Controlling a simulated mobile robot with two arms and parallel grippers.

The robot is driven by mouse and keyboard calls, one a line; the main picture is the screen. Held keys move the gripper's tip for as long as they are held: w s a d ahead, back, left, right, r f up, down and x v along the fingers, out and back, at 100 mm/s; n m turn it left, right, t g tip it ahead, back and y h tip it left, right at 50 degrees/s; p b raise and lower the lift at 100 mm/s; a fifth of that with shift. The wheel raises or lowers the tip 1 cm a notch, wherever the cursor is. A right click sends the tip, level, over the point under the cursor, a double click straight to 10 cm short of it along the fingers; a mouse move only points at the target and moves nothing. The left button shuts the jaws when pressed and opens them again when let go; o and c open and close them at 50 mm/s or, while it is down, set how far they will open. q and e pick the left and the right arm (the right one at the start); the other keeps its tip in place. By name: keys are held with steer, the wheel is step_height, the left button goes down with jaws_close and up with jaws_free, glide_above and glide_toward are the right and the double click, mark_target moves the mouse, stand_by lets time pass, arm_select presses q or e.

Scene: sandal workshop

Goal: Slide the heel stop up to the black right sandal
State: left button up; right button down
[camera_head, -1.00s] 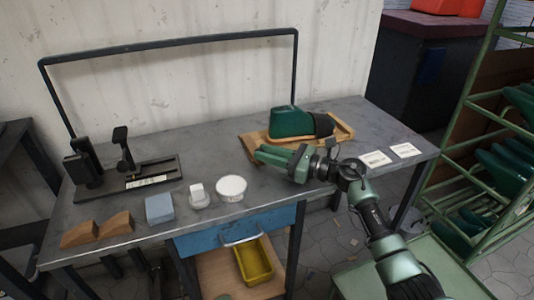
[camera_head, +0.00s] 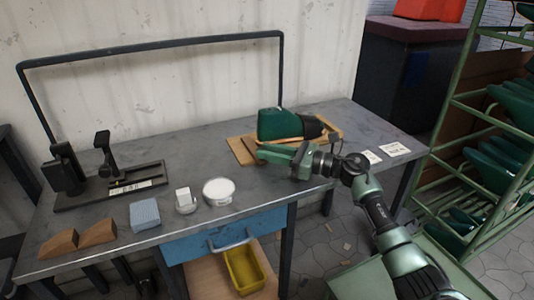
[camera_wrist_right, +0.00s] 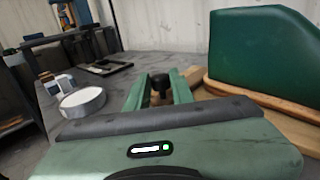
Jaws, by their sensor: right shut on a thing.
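A green foot form (camera_head: 280,123) lies on a wooden board (camera_head: 240,152) at the table's right end. A black band (camera_head: 312,127) wraps its right end, seemingly the black sandal's. My right gripper (camera_head: 264,151) is low at the board's front left, beside the form. In the right wrist view its fingers (camera_wrist_right: 160,88) are shut on a small dark knob (camera_wrist_right: 160,82), seemingly on the heel stop, whose body is mostly hidden. The form (camera_wrist_right: 262,55) stands to the right of the fingers there, apart from them. My left gripper is not in view.
A white tub (camera_head: 219,191), a small white block (camera_head: 184,198), a blue block (camera_head: 145,214) and two brown wedges (camera_head: 97,232) line the front. A black fixture (camera_head: 110,185) stands left. White cards (camera_head: 394,149) lie right. A green rack (camera_head: 440,190) stands beyond the table.

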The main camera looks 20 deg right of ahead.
steer(key=c, duration=1.2)
jaws_free()
steer(key=shift+d, duration=0.25)
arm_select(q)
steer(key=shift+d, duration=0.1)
arm_select(e)
steer(key=shift+a, duration=0.1)
steer(key=v, duration=0.7)
steer(key=shift+s, duration=0.1)
steer(key=shift+s+d, duration=0.15)
steer(key=shift+d, duration=0.2)
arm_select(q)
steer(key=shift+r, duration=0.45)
